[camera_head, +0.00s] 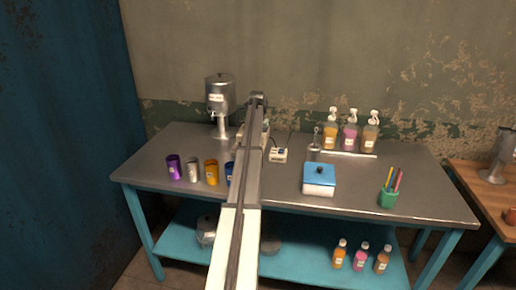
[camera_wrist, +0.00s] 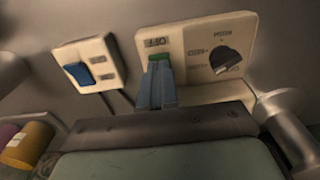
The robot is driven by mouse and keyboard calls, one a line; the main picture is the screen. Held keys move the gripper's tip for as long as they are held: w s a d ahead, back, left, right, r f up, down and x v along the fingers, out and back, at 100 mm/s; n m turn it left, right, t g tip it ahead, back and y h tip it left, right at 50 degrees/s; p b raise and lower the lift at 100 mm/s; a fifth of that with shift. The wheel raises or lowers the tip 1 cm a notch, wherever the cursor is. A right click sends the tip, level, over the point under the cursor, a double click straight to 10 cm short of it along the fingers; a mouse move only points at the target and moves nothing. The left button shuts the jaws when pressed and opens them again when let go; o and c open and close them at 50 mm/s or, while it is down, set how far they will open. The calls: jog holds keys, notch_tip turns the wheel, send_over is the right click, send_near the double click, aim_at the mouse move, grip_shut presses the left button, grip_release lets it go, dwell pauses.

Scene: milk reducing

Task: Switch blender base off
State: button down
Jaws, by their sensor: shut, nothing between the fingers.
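The blender base (camera_wrist: 203,60) is a cream panel in the wrist view with a black dial (camera_wrist: 226,60), a green switch (camera_wrist: 158,57) and an "OFF" label above the switch. My gripper (camera_wrist: 157,68) is shut with nothing between its fingers. Its fingertips are right at the green switch and cover its lower part; I cannot tell whether they touch it. The switch's position is not clear. In the head view my arm hides most of the blender base and the gripper.
A cream box with a blue switch (camera_wrist: 82,74) is left of the base, also in the head view (camera_head: 278,154).

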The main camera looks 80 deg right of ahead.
jog(key=shift+f, duration=0.7)
dwell(0.6)
jog(key=shift+r, duration=0.15)
jog(key=shift+r, duration=3.35)
jog(key=shift+w, duration=0.1)
